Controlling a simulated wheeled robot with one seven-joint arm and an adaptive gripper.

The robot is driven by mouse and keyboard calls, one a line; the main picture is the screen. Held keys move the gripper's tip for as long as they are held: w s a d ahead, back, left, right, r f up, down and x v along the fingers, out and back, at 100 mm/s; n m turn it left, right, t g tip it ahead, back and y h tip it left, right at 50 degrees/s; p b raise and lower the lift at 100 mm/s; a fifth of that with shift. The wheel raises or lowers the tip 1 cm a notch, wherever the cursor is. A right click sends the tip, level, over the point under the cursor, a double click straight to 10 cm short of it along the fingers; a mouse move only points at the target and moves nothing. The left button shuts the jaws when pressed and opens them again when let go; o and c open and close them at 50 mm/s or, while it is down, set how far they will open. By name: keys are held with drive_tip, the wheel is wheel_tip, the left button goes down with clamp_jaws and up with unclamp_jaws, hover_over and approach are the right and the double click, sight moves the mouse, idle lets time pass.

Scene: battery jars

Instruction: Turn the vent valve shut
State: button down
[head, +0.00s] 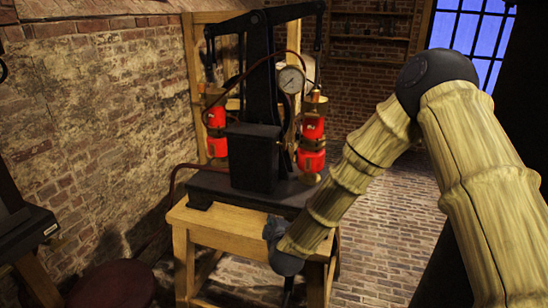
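A black machine (258,155) stands on a wooden table (222,222). A red jar with a brass top stands on each side of it, one at the left (216,130) and one at the right (312,135). A small brass knob (311,178) shows below the right jar; I cannot tell whether it is the vent valve, or how the valve is turned. My arm comes in from the right, and its dark end (274,232) is low in front of the table's front edge, apart from the knob. My gripper's fingers are not clear there.
A round pressure gauge (291,79) and curved hoses are on the machine. A dark red round seat (113,284) and a dark bench (22,235) are at the left. A brick wall (90,110) runs behind. The brick floor (385,235) right of the table is clear.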

sight(285, 143)
drive_tip(key=w+a+r+n+t+h+p, duration=0.1)
drive_tip(key=w+a+r+n+t, duration=0.15)
drive_tip(key=r, duration=0.75)
drive_tip(key=w+a+r+n+t+p, duration=0.15)
drive_tip(key=w+r, duration=0.25)
drive_tip(key=r, duration=0.7)
drive_tip(key=shift+m, duration=0.4)
drive_tip(key=w+p, duration=0.4)
drive_tip(key=w, duration=0.6)
drive_tip(key=shift+a+f, duration=0.1)
drive_tip(key=shift+d+p, duration=0.45)
drive_tip(key=shift+d, duration=0.1)
drive_tip(key=shift+s+d+p, duration=0.2)
drive_tip(key=shift+d+p, duration=0.1)
drive_tip(key=shift+d, duration=0.2)
drive_tip(key=shift+s+d+p, duration=0.2)
drive_tip(key=shift+d+p, duration=0.05)
drive_tip(key=shift+d, duration=0.2)
drive_tip(key=shift+s+d, duration=0.1)
drive_tip(key=shift+d, duration=0.25)
